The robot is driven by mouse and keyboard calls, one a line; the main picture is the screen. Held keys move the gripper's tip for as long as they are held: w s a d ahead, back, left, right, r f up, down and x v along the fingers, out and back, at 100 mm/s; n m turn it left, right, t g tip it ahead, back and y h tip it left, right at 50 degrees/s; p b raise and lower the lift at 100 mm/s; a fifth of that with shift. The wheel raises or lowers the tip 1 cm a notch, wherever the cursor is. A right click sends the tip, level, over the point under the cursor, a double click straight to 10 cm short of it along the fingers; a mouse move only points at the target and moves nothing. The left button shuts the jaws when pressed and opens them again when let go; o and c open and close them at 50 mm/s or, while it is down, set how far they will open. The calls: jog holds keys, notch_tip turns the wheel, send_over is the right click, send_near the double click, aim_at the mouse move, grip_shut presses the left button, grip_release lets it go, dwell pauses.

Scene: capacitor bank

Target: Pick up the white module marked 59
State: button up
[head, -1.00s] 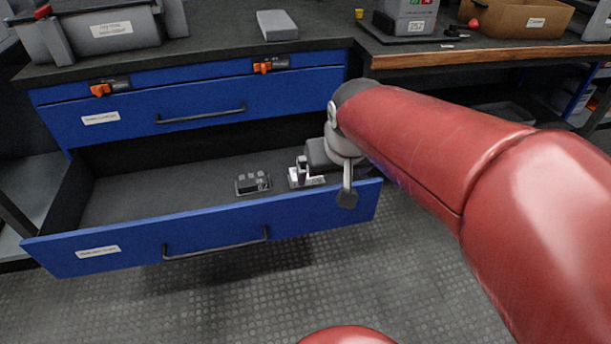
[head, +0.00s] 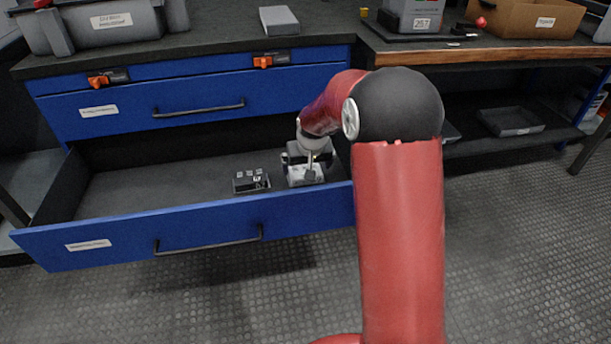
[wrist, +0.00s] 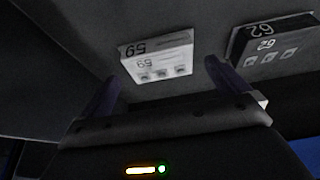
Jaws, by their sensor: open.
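The white module marked 59 (wrist: 157,58) lies in the open lower drawer. In the wrist view it sits ahead of my gripper (wrist: 158,82), roughly between the two spread fingers, with its number upside down. In the head view the white module (head: 306,178) shows partly at the right end of the drawer, under my wrist. My gripper (head: 303,163) is open there, and its fingers are largely hidden. I cannot tell whether a finger touches the module.
A dark module marked 62 (wrist: 270,50) lies beside the white one, and shows left of it in the head view (head: 251,181). The blue drawer front (head: 200,228) stands near my gripper. The drawer's left floor (head: 140,190) is clear.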

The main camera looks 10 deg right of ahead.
jog(key=x, duration=0.4)
jog(key=shift+r, duration=0.1)
jog(key=shift+r, duration=0.1)
jog(key=c, duration=1.1)
